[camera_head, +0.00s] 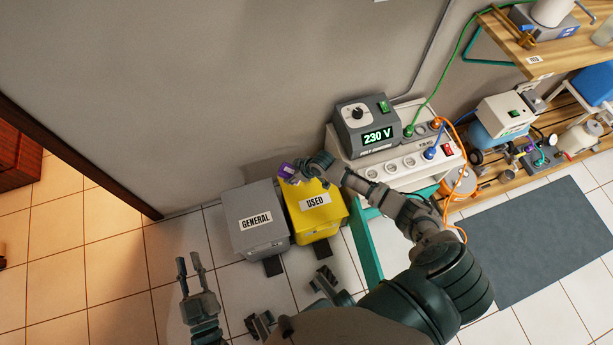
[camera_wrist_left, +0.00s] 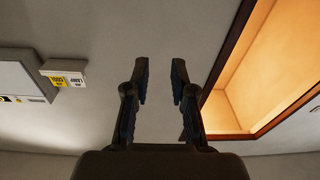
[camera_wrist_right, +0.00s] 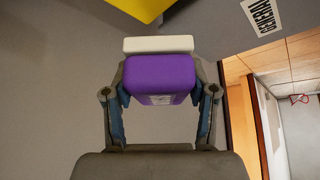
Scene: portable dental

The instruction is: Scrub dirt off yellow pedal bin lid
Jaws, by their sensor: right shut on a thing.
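The yellow pedal bin (camera_head: 325,222), labelled USED, stands on the floor against the wall with its lid (camera_head: 303,193) down. My right arm covers part of the lid's back, and I cannot make out dirt on it. My right gripper (camera_head: 293,176) is shut on a purple scrubber with a white pad (camera_wrist_right: 160,78), which also shows in the head view (camera_head: 286,170) near the lid's back left corner. In the right wrist view the yellow bin (camera_wrist_right: 140,8) shows at the top edge, apart from the pad. My left gripper (camera_head: 190,264) is open and empty, left of the bins.
A grey bin (camera_head: 258,230) labelled GENERAL stands left of the yellow one. Right of it, a white power unit (camera_head: 395,168) and a 230 V box (camera_head: 365,125) sit on a teal-legged stand (camera_head: 365,247), with cables. The floor at left is clear; a doorway opens there.

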